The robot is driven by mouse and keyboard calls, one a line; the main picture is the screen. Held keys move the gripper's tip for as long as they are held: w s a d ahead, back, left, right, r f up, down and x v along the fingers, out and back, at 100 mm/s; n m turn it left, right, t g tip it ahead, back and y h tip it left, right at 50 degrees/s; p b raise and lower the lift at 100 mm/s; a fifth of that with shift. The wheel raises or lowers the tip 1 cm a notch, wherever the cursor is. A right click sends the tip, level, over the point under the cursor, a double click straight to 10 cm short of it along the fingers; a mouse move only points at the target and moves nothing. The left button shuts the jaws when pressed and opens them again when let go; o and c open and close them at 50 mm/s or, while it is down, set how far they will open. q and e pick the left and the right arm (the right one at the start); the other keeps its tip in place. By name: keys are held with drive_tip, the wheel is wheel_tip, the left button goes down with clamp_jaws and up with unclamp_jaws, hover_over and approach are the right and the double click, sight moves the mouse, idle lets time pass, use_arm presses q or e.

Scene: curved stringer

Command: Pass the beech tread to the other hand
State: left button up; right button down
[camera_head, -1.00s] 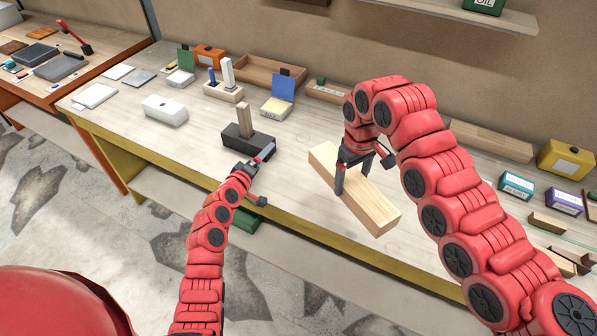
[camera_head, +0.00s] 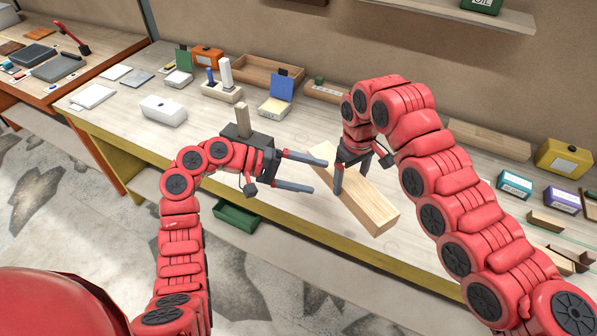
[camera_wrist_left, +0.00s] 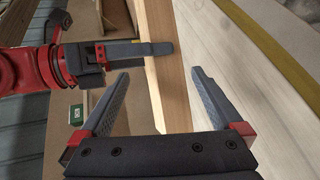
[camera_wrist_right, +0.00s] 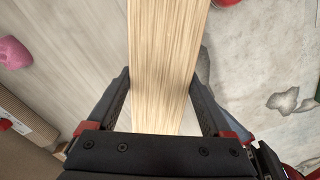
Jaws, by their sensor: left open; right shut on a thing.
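The beech tread (camera_head: 364,201) is a long pale wooden board above the workbench, slanting from upper left to lower right in the head view. My right gripper (camera_head: 345,176) is shut on it near its middle. The tread also fills the space between the fingers in the right wrist view (camera_wrist_right: 165,60). My left gripper (camera_head: 318,174) is open and empty just left of the tread, its fingers pointing at it. In the left wrist view the tread (camera_wrist_left: 170,75) stands ahead, between and beyond the open fingers, with a right gripper finger across it.
The bench (camera_head: 130,120) holds a dark block with an upright wooden piece (camera_head: 243,121) behind my left gripper. A white box (camera_head: 164,110), several small boxes and a wooden tray (camera_head: 268,72) stand further back. A green bin (camera_head: 236,216) sits below the front edge.

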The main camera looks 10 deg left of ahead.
use_arm(q)
drive_tip(key=x, duration=0.9)
drive_tip(key=shift+w, duration=0.15)
